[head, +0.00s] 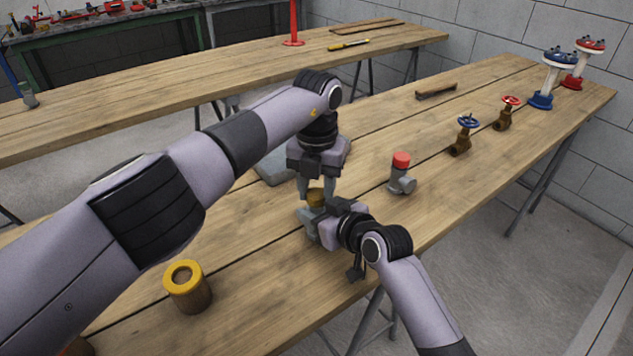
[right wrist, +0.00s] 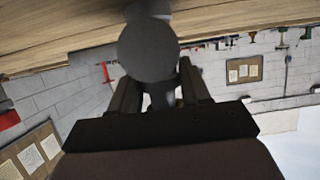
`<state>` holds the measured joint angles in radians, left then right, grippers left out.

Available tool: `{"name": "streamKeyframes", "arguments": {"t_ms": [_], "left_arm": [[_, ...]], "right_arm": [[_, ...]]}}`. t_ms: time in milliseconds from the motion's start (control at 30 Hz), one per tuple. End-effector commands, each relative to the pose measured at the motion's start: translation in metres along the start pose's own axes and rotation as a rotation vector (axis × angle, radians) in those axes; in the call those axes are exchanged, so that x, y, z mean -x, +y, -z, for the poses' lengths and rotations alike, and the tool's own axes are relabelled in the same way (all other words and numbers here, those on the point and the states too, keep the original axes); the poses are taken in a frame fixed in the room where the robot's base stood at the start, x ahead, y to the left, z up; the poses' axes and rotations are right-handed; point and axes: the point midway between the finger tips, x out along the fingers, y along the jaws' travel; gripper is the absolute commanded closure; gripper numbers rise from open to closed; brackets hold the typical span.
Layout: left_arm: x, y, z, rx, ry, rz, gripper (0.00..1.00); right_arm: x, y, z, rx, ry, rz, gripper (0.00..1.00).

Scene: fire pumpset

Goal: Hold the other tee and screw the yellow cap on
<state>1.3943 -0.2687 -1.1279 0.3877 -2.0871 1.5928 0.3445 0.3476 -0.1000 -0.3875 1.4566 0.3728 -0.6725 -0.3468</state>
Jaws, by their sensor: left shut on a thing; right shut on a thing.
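My left gripper (head: 316,188) points straight down and is shut on the yellow cap (head: 315,197), which shows as a dark yellow piece between its fingertips. My right gripper (head: 318,218) comes in from the lower right, just below, and is shut on a grey tee (right wrist: 148,50). In the right wrist view the tee's round grey end fills the space in front of the fingers. In the head view the tee is mostly hidden by the grippers. The cap is right above the tee; I cannot tell whether its threads engage. Another grey tee (head: 402,184) wears a red cap (head: 401,160).
A brown cylinder with a yellow rim (head: 187,287) stands at the front left. A grey slab (head: 277,165) lies behind my left gripper. Valves with red (head: 510,101) and blue (head: 468,121) handwheels stand to the right. The table between the slab and the wooden strip (head: 436,91) is clear.

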Motion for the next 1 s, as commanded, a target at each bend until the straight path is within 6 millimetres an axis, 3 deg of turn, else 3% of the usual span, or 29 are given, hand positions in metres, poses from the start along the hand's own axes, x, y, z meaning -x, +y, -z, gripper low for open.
{"name": "streamKeyframes", "arguments": {"t_ms": [1000], "left_arm": [[-0.011,0.0,0.0,0.0,0.0,-0.001,0.89]], "right_arm": [[0.0,0.0,-0.001,0.0,-0.003,0.0,1.0]]}}
